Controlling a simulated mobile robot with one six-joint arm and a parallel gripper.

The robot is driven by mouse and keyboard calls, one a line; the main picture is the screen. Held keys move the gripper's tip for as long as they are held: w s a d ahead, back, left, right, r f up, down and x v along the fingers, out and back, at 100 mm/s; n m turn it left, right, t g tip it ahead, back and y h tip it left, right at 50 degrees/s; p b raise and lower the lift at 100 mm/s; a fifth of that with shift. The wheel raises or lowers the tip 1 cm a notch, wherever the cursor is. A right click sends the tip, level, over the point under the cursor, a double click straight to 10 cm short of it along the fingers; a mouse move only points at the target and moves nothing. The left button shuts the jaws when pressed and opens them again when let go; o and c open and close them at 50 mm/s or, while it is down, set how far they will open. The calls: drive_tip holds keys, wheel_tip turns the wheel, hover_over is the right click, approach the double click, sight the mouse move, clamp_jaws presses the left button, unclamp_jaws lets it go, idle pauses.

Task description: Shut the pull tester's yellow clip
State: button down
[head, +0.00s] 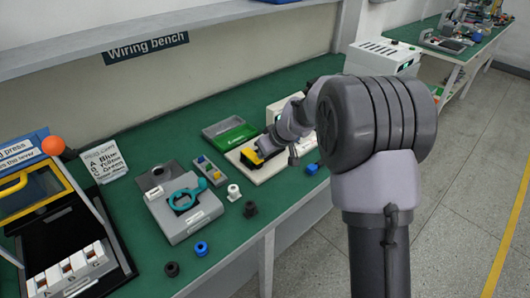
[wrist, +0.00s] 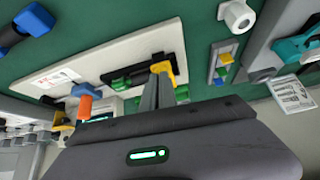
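The pull tester is a long cream plate (head: 272,168) on the green bench. Its yellow clip (head: 252,157) sits at the plate's left end in the head view. In the wrist view the yellow clip (wrist: 163,67) stands beside a black block (wrist: 125,76) on the plate (wrist: 150,42). My gripper (wrist: 159,78) has its grey fingers close together, with no visible gap at the tips. The fingertips overlap the clip in the wrist view; I cannot tell whether they touch it. In the head view my gripper (head: 268,147) is just above the clip and partly hides the plate.
A green-and-grey tray (head: 230,132) lies behind the plate, and a small parts bin (head: 209,170) lies to its left. A grey fixture with a teal clamp (head: 185,205) stands further left. A blue connector (head: 312,168) lies near the front edge. An orange-tipped part (wrist: 85,107) shows in the wrist view.

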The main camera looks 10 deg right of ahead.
drive_tip(key=shift+a+r+p, duration=0.15)
drive_tip(key=shift+r+p, duration=0.1)
drive_tip(key=shift+p, duration=0.15)
drive_tip(key=s+d+r, duration=0.1)
drive_tip(key=s+d, duration=0.5)
drive_tip(key=s, duration=0.2)
drive_tip(key=s+a+r+m, duration=0.3)
drive_tip(key=s+a+r, duration=0.1)
drive_tip(key=s+r, duration=0.6)
drive_tip(key=s+r+m, duration=0.2)
drive_tip(key=s+m, duration=0.1)
drive_tip(key=s, duration=0.7)
drive_tip(key=s+r+m+h, duration=0.1)
drive_tip(key=s+m, duration=0.3)
drive_tip(key=s, duration=0.5)
drive_tip(key=shift+s+d+r+p, duration=0.35)
drive_tip(key=shift+r+p, duration=0.05)
drive_tip(key=shift+r, duration=0.1)
